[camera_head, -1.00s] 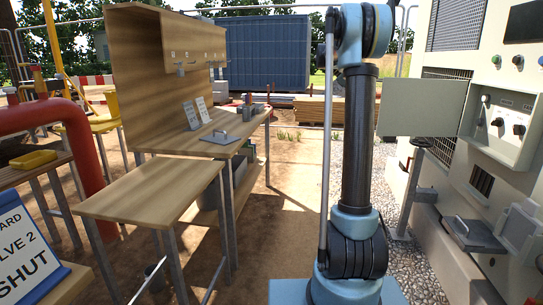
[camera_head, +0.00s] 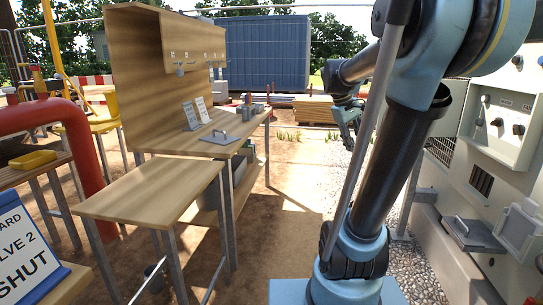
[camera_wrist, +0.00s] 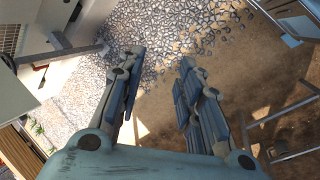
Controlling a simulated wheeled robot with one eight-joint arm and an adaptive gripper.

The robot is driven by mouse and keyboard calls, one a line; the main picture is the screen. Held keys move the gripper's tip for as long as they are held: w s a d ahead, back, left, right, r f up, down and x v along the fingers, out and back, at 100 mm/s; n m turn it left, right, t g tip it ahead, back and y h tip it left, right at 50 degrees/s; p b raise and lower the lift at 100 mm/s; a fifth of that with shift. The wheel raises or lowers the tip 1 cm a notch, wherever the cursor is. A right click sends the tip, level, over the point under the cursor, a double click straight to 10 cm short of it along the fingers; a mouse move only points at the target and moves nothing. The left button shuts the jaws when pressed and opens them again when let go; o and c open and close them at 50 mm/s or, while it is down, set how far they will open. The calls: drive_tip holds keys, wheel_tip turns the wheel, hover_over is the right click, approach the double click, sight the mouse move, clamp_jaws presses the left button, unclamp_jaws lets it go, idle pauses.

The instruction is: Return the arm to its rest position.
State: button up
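My gripper (camera_head: 349,124) shows small in the head view, out beyond my arm's column and above the gravel, pointing down. In the wrist view my gripper (camera_wrist: 161,72) has its two fingers apart, with only gravel and brown ground seen between them. It is open and holds nothing. My arm is bent: its lower link leans right and its upper part reaches forward, away from the camera. My arm hides part of the machine at the right.
A wooden workbench (camera_head: 160,187) with a tall back panel stands at left. The white chiller cabinet (camera_head: 507,125) with its control panel stands close at right. A sign (camera_head: 22,250) reading "SHUT" is at lower left. The ground between bench and cabinet (camera_head: 300,185) is clear.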

drive_tip(key=s+a+f+m+y, duration=0.1)
drive_tip(key=s+a+f, duration=0.2)
drive_tip(key=s+f, duration=0.3)
drive_tip(key=s+a+f+m+t+y, duration=0.1)
drive_tip(key=s+a+f+m+y, duration=0.1)
drive_tip(key=s+a+f, duration=0.2)
drive_tip(key=s+a+f+m+y, duration=0.1)
drive_tip(key=s+a+f, duration=0.2)
drive_tip(key=s+f, duration=0.6)
drive_tip(key=shift+a+f+y, duration=0.2)
drive_tip(key=shift+f+y, duration=0.1)
drive_tip(key=shift+f, duration=0.35)
drive_tip(key=shift+d, duration=0.15)
